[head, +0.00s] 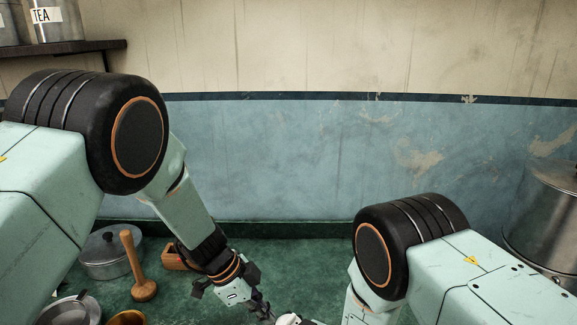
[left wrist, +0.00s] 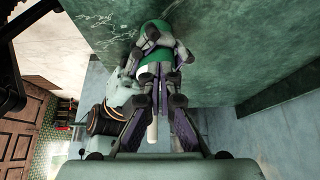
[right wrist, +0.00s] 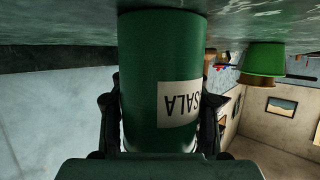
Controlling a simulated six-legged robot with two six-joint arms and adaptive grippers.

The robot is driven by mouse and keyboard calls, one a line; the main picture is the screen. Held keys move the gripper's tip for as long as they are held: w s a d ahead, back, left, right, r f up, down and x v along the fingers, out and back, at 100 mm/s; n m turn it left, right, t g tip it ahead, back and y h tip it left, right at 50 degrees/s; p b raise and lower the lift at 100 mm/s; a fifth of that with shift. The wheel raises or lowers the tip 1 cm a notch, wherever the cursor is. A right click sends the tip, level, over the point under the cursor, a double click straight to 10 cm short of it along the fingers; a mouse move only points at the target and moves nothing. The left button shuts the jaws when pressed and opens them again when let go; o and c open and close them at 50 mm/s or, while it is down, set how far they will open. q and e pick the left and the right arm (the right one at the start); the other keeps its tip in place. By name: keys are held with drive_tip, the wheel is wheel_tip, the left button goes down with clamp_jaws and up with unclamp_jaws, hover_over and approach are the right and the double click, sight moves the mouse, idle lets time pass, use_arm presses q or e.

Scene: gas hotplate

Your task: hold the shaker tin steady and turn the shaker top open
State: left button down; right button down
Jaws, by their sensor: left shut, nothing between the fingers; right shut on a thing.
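The shaker tin (right wrist: 140,80) is a green cylinder with a white label reading "SALA", upside down in the right wrist view. My right gripper (right wrist: 160,110) is shut on it, one dark finger on each side. My left gripper (head: 264,309) points down at the bottom edge of the head view. In the left wrist view its fingers (left wrist: 160,92) are drawn together and empty. A green and pale rounded thing shows just beyond these fingertips, partly hidden; I cannot tell the shaker top apart there, nor whether the fingertips touch it. The tin is not clearly visible in the head view.
A large steel pot (head: 545,215) stands at the right. The wall (head: 280,165) is behind.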

use_arm(q)
drive_tip(key=shift+s+d, duration=0.1)
drive_tip(key=shift+d, duration=0.5)
idle(0.9)
drive_tip(key=shift+s, duration=0.4)
idle(0.5)
drive_tip(key=shift+a, duration=0.15)
wheel_tip(320, 180, up, 6)
drive_tip(key=shift+a, duration=0.25)
idle(0.7)
wheel_tip(320, 180, down, 6)
drive_tip(key=w, duration=0.1)
drive_tip(key=shift+a, duration=0.2)
idle(0.6)
